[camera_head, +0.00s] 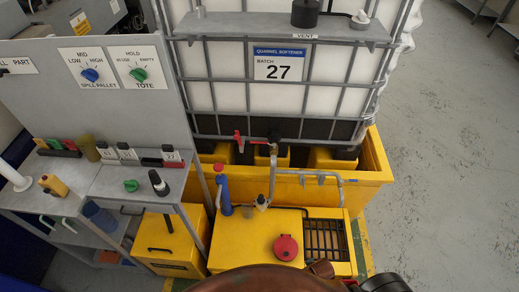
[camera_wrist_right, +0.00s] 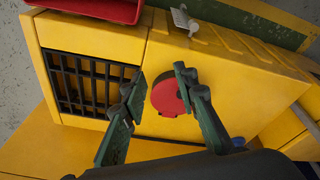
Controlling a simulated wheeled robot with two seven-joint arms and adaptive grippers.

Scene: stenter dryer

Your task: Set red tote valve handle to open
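The tote (camera_head: 230,80) is a white caged tank labelled batch 27, at the back centre in the head view. Its red valve handle (camera_head: 240,140) is low on the front. The handle's arm lies roughly level, pointing left from the valve body, with a raised end. A grey pipe (camera_head: 273,175) drops below it. My right gripper (camera_wrist_right: 158,74) is open in the right wrist view, its fingers on either side of a red round knob (camera_wrist_right: 167,97), with the right finger overlapping the knob's edge. Contact cannot be told. My left gripper is not in view.
The red knob (camera_head: 286,247) sits on a yellow box (camera_head: 245,245) beside a black grate (camera_head: 325,240). A blue upright cylinder (camera_head: 224,192) stands left of the pipe. A grey bench and panel (camera_head: 60,95) fill the left. The floor (camera_head: 450,170) at right is clear.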

